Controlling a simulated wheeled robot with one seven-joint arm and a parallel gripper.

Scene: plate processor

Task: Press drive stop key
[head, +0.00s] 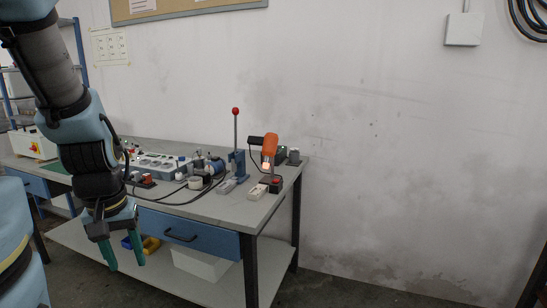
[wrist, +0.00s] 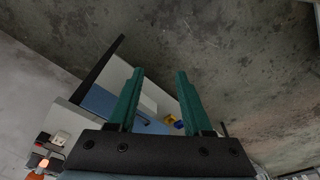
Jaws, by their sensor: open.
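Small control boxes sit on the grey workbench (head: 218,207). One has a red button (head: 276,181) at the bench's right end, beside a small cream box (head: 257,191) and a grey box (head: 227,186). Another red-topped box (head: 147,179) stands further left. Labels are too small to read, so I cannot tell which one is the drive stop key. My gripper (head: 127,264) hangs in front of the bench at the left, pointing down, with its green fingers apart and empty. In the wrist view the open fingers (wrist: 160,72) point at the floor, and a red button (wrist: 44,136) shows at lower left.
A blue lever press with a red knob (head: 236,111) and an orange tool (head: 269,147) stand near the bench's right end. Cables cross the bench top. A blue drawer (head: 185,234) is below, over a shelf with a white bin (head: 200,264). The floor at right is clear.

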